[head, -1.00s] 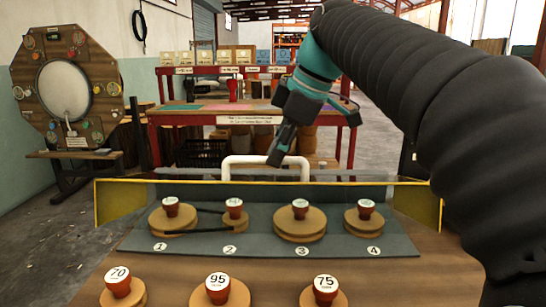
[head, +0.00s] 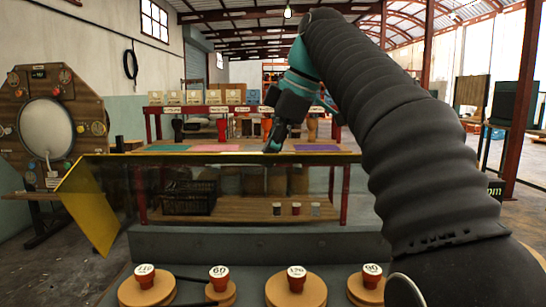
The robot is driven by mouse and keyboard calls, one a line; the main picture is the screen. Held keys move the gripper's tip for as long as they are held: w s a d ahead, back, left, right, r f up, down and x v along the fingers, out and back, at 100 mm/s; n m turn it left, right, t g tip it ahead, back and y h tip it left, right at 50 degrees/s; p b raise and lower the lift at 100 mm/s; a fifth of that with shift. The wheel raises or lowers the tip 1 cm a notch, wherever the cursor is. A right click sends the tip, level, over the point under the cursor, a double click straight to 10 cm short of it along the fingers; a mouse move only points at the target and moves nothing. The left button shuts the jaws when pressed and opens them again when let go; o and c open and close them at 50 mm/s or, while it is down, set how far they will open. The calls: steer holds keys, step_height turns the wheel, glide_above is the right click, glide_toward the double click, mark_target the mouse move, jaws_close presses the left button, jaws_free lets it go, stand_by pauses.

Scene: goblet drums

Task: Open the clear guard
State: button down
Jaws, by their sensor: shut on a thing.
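The clear guard (head: 250,157) is a see-through panel with a yellow upper edge and a yellow side plate (head: 92,215) at the left. It stands raised behind the row of pulleys, and the rack beyond shows through it. My gripper (head: 272,148) is at the guard's upper edge, near its middle, and is shut on the guard's handle. The jaws are small and dark here, and the white handle is hidden.
Wooden pulleys with red, numbered knobs (head: 219,273) stand in front of the guard. A long grey block (head: 260,243) lies behind them. A red-framed rack (head: 345,190) with coloured mats stands beyond. A wooden board with a round disc (head: 47,128) is at the left.

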steer(key=shift+w+f, duration=0.3)
steer(key=shift+w, duration=0.05)
steer(key=c, duration=1.1)
jaws_free()
steer(key=shift+w+a, duration=0.1)
steer(key=shift+c, duration=0.2)
steer(key=shift+r, duration=0.3)
